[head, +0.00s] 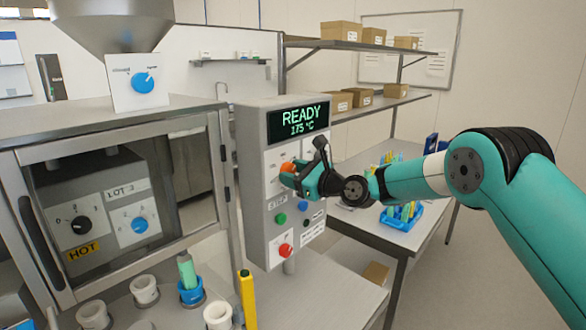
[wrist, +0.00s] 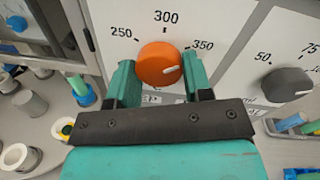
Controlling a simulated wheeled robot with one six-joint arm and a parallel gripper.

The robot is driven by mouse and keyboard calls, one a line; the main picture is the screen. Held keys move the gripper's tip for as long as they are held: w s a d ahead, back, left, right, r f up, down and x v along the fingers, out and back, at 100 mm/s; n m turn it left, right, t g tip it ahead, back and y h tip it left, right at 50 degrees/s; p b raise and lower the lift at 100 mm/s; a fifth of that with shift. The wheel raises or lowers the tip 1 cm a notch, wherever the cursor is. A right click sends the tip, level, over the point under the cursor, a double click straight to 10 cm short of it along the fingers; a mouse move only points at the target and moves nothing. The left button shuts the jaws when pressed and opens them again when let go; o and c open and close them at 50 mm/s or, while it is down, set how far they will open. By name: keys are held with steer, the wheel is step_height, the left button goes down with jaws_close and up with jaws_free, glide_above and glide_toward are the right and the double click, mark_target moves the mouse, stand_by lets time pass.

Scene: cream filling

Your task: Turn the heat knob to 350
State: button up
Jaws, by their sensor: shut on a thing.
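The orange heat knob (wrist: 154,61) sits on a white panel with the marks 250, 300 and 350 around it. Its white pointer line points to the right, just below the 350 mark (wrist: 203,45). My gripper (wrist: 160,76) is shut on the knob, one teal finger on each side. In the head view the knob (head: 287,167) shows partly behind my gripper (head: 297,178) on the grey control box (head: 253,185). The display (head: 299,120) on the box reads READY 175 °C.
A grey knob (wrist: 286,82) with marks 50 and 75 is right of the orange one. Below are a green button (head: 281,218), a blue button (head: 304,206) and a red knob (head: 286,250). A glass-fronted cabinet (head: 110,150) stands left. Cups stand on the table in front.

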steer(key=shift+w+d+m, duration=0.1)
steer(key=shift+m, duration=0.6)
steer(key=shift+p, duration=0.3)
steer(key=o, duration=0.9)
steer(key=b+v, duration=0.7)
steer(key=v, duration=1)
steer(key=shift+d+f+b, duration=0.1)
steer(key=shift+f+b, duration=0.05)
steer(key=shift+b, duration=0.15)
